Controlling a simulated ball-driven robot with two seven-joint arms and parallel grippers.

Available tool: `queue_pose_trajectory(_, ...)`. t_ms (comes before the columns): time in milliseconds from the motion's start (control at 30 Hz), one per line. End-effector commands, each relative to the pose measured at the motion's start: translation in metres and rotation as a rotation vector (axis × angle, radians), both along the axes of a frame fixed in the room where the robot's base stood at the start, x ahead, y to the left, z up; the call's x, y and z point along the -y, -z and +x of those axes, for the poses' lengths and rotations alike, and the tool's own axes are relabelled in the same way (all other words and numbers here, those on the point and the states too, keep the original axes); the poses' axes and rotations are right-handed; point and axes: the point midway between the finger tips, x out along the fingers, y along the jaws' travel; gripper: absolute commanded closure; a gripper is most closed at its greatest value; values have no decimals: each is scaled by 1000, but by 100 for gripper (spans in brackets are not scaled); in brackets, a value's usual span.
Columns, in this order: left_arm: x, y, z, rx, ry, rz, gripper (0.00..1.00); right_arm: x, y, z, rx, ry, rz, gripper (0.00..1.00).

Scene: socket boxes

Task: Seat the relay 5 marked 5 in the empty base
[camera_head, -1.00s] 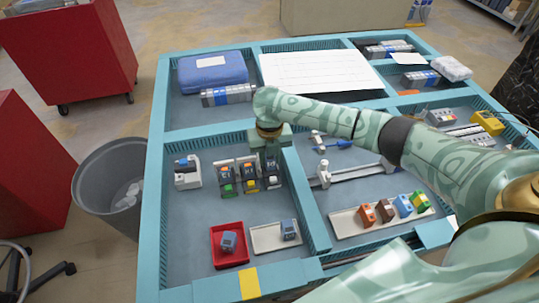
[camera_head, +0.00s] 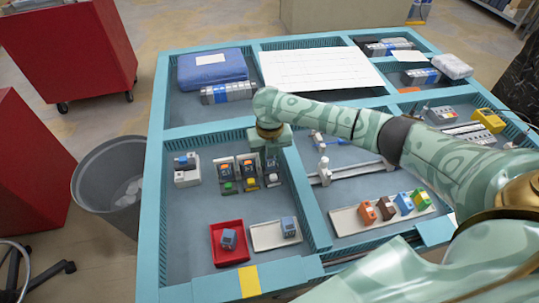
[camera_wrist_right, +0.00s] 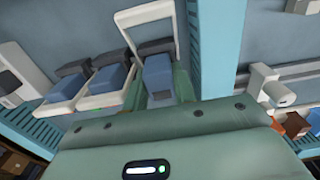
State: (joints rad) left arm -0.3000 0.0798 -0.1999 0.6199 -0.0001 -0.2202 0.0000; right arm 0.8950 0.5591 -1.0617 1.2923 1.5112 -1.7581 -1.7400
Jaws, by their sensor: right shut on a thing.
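My right gripper (camera_head: 271,155) points down over the right end of a row of relays in the left compartment. It is shut on a blue relay with a dark part (camera_wrist_right: 158,74), whose marking I cannot read. In the right wrist view a white base frame (camera_wrist_right: 168,20) surrounds the far end of this relay. I cannot tell whether the relay is fully down in it. Two relays in white bases (camera_wrist_right: 110,80) stand close beside it on the left. My left gripper is not in view.
A red tray (camera_head: 213,257) and a white tray (camera_head: 268,246) each hold a blue relay nearer the front. A white block with a blue top (camera_head: 187,172) stands left of the row. A teal divider wall (camera_wrist_right: 222,50) runs close to the right of my gripper.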

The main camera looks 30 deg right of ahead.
Motion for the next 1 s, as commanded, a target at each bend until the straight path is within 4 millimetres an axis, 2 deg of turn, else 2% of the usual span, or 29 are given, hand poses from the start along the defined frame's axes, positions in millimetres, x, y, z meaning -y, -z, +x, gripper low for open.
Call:
queue_pose_trajectory(233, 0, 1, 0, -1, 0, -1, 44, 0, 3, -1, -2, 0, 0, 100)
queue_pose_trajectory(267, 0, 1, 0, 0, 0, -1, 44, 0, 3, -1, -2, 0, 0, 65)
queue_pose_trajectory(300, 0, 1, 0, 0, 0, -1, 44, 0, 3, -1, -2, 0, 0, 54)
queue_pose_trajectory(333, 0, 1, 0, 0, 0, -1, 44, 0, 3, -1, -2, 0, 0, 48)
queue_pose_trajectory(800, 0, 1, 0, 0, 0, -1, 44, -3, 3, -1, -1, -2, 7, 49)
queue_pose_trajectory(833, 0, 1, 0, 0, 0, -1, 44, -3, 3, -1, -1, -2, 7, 46)
queue_pose_trajectory(1000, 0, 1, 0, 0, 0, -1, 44, -4, 2, 0, 0, -3, 8, 44)
